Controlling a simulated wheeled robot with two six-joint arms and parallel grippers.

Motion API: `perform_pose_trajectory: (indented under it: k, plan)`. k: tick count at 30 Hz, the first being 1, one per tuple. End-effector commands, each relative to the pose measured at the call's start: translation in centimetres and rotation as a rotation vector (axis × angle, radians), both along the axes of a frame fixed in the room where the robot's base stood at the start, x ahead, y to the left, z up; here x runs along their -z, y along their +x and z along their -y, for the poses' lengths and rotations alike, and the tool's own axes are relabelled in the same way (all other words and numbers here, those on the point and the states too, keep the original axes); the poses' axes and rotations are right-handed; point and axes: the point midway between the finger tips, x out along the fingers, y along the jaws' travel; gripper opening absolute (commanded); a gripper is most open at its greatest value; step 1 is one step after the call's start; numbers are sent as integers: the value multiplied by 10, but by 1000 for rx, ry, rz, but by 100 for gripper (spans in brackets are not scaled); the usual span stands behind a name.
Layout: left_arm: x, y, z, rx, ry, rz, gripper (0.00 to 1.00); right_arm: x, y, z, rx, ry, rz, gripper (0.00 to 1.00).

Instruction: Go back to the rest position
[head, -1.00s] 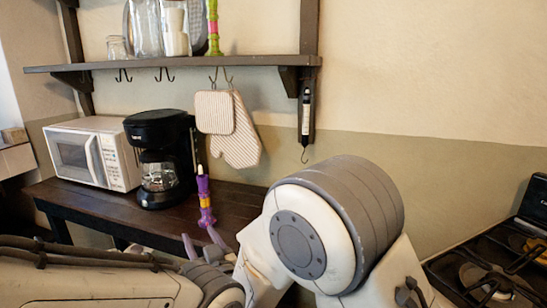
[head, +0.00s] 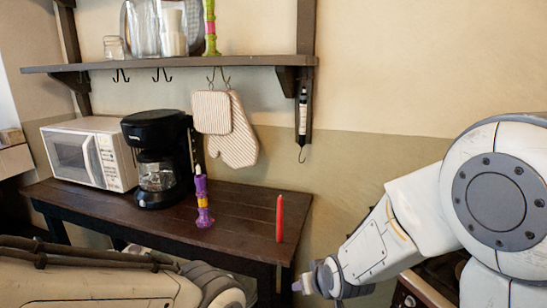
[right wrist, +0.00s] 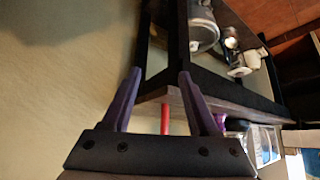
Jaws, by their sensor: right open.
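My right gripper (head: 312,285) is low in the head view, in front of and below the right end of the dark wooden table (head: 150,222). In the right wrist view its two purple fingers (right wrist: 160,78) are spread apart with nothing between the tips. A red candle (head: 279,218) stands upright on the table near its right end, apart from the gripper. A small red piece of it shows between the fingers in the wrist view (right wrist: 165,119), beyond them. My left arm crosses the lower left, and its gripper is out of view.
A purple candle holder (head: 203,203) with a pale candle, a black coffee maker (head: 155,130) and a white microwave (head: 90,152) stand on the table. The wall shelf (head: 190,63) holds glassware and a green and pink holder (head: 210,28). Mitts (head: 232,135) hang below.

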Motion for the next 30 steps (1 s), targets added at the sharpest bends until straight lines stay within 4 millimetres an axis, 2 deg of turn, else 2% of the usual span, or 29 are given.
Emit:
perform_pose_trajectory:
  k: [1, 6, 12, 17, 18, 23, 30]
  plan:
    - [0, 0, 0, 0, 0, 0, 50, 3, -12, 18, 32, -10, -53, 60]
    - [0, 0, 0, 0, 0, 0, 50, 13, -52, 57, 102, -40, -210, 60]
    - [0, 0, 0, 0, 0, 0, 50, 19, -93, 86, 167, -59, -355, 60]
    - [0, 0, 0, 0, 0, 0, 50, 21, -123, 103, 211, -67, -451, 60]
    - [-8, 0, 0, 0, 0, 0, 50, 10, -124, 95, 184, -71, -453, 60]
    - [-24, 0, 0, 0, 0, 0, 50, -13, -135, 70, 100, -85, -470, 60]
    - [-54, 0, 0, 0, 0, 0, 50, -58, -162, 27, -59, -117, -504, 60]
